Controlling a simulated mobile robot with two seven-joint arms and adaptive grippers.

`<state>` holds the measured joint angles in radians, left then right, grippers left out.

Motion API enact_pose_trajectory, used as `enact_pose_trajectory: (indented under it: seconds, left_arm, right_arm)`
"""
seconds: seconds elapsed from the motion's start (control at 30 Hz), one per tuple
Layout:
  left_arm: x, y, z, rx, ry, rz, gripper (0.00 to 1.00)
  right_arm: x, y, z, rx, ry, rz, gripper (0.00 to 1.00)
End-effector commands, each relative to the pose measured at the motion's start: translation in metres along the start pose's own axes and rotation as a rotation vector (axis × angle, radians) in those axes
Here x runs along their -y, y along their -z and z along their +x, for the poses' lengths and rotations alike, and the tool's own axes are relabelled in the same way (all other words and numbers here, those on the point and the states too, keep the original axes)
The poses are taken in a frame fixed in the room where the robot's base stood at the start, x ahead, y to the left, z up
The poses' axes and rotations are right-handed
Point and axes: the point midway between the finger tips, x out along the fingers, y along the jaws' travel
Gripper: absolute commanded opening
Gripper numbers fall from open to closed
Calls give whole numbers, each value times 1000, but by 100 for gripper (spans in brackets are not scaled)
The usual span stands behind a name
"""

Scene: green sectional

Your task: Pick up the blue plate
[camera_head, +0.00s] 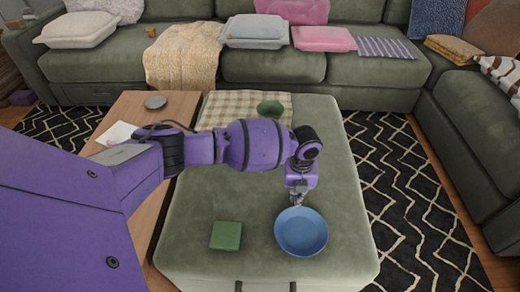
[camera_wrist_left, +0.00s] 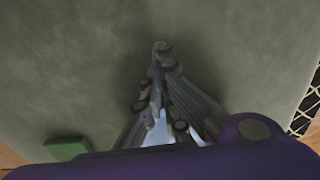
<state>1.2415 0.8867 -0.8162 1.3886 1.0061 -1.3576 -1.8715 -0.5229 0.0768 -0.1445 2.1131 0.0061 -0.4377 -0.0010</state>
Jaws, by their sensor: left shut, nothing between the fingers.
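The blue plate (camera_head: 301,232) lies on the green ottoman (camera_head: 195,195), near its front right in the head view. My left gripper (camera_head: 297,203) points down at the plate's far rim. In the left wrist view the gripper (camera_wrist_left: 162,48) is shut and empty, its fingertips over bare green fabric. Only a small light-blue patch, probably the plate (camera_wrist_left: 160,133), shows between the finger linkages; the rest is hidden by my wrist. Whether the fingers touch the rim I cannot tell. My right gripper is not in view.
A green square block (camera_head: 226,236) sits left of the plate and also shows in the left wrist view (camera_wrist_left: 68,148). A green bowl (camera_head: 270,109) stands on a checked cloth at the ottoman's far end. A wooden table (camera_head: 140,103) with a grey dish adjoins the left side.

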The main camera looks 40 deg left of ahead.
Motion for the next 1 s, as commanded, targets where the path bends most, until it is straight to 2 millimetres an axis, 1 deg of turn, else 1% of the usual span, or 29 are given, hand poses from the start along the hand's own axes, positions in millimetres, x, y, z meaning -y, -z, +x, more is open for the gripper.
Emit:
enact_pose_trajectory:
  seconds: [0.03, 0.17, 0.3, 0.4, 0.5, 0.67, 0.9, 1.0]
  left_arm:
    - [3, 4, -5, 2, 4, 3, 0]
    - [3, 28, -9, 2, 6, 6, 0]
    - [3, 58, -10, 2, 6, 5, 0]
    - [3, 78, -9, 2, 6, 4, 0]
    - [3, 93, -7, 1, 5, 4, 0]
    - [2, 102, -4, 2, 5, 2, 0]
    - [2, 102, -2, 2, 4, 2, 0]
    - [2, 102, -2, 2, 4, 2, 0]
  right_arm:
    - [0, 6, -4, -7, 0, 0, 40]
    - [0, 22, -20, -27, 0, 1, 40]
    - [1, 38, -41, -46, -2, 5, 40]
    - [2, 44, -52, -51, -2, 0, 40]
    - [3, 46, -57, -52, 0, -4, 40]
    - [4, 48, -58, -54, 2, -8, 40]
    - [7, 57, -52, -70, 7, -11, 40]
    - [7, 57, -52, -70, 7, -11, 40]
